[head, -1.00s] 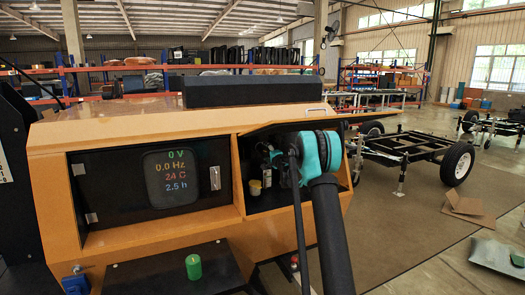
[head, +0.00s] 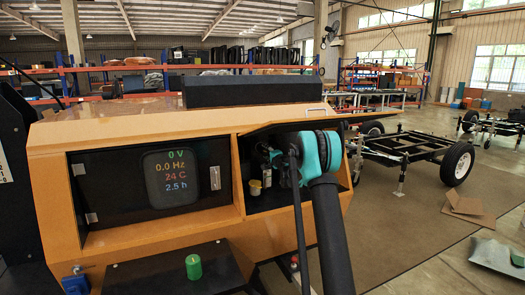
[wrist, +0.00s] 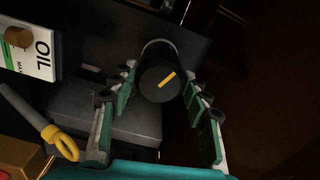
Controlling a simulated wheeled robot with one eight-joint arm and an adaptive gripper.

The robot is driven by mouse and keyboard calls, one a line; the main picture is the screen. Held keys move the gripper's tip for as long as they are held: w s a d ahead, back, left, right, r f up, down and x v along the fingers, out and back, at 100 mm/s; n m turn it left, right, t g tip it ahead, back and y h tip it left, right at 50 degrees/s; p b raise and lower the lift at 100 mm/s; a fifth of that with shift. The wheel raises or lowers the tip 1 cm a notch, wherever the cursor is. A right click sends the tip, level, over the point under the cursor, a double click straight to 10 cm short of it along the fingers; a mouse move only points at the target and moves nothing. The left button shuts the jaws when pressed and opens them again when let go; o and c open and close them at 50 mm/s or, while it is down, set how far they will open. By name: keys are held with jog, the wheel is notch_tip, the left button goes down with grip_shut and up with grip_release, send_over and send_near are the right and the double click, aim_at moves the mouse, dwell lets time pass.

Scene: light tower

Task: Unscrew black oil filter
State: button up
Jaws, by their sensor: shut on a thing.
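The black oil filter (wrist: 160,88) is a dark cylinder with a short yellow mark on its end face, at the centre of the wrist view. My gripper (wrist: 160,84) has its two green-padded fingers on either side of the filter and is shut on it. In the head view my arm reaches into the open right compartment (head: 258,200) of the orange light tower (head: 150,235).
In the wrist view, a white OIL label (wrist: 38,58), a brass-coloured knob (wrist: 18,37) and a yellow loop handle (wrist: 62,143) lie left of my fingers. In the head view, a green cylinder (head: 193,267) stands on the black shelf, and a raised cover (head: 310,125) hangs above the compartment.

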jog(key=n, duration=0.5)
jog(key=n, duration=0.5)
dwell(0.4)
jog(key=shift+n, duration=0.5)
jog(key=n, duration=0.4)
jog(key=shift+s, duration=0.1)
